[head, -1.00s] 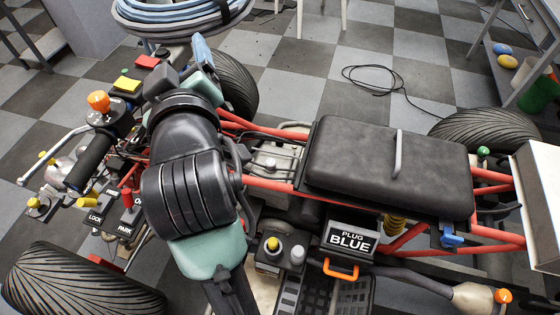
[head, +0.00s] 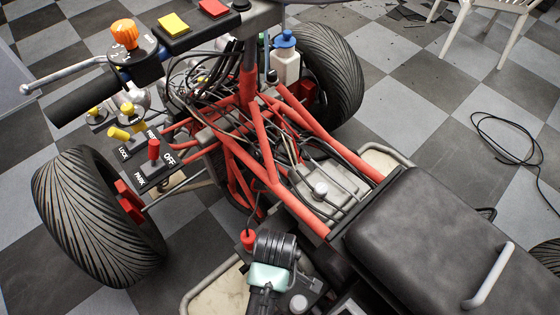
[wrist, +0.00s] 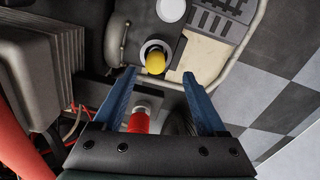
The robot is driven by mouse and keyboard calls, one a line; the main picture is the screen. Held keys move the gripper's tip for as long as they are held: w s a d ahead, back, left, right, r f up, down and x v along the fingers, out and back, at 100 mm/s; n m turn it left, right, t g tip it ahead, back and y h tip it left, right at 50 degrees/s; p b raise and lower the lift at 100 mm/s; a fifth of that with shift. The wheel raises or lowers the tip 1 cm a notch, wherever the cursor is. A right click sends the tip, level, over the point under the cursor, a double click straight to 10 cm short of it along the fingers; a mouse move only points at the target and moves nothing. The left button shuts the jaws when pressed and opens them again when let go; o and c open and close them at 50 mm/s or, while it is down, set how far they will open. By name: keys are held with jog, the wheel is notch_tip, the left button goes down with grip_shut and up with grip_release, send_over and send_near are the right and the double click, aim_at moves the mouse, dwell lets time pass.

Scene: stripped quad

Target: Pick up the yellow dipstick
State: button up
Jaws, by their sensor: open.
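The yellow dipstick (wrist: 155,60) shows in the wrist view as a round yellow cap seated in a pale round collar. My gripper (wrist: 157,77) is open, its two blue fingers apart with nothing gripped. The dipstick lies just beyond the fingertips in the picture, roughly centred between them. A red knob (wrist: 140,121) shows nearer the palm, between the fingers. In the head view the dipstick is hidden behind my arm, and the fingertips cannot be seen there.
A white round cap (wrist: 171,10) stands close beyond the dipstick. A finned engine block (wrist: 30,75) is at left. The head view shows the red frame tubes (head: 262,145), black seat (head: 440,240), red knob (head: 248,240) and lever panel (head: 145,150) around my arm.

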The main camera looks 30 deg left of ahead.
jog(key=f+b, duration=0.1)
jog(key=f, duration=0.4)
jog(key=f+b, duration=0.1)
jog(key=f, duration=0.1)
jog(key=shift+w+a+f+b, duration=0.15)
jog(key=shift+w+f+b, duration=0.2)
grip_shut()
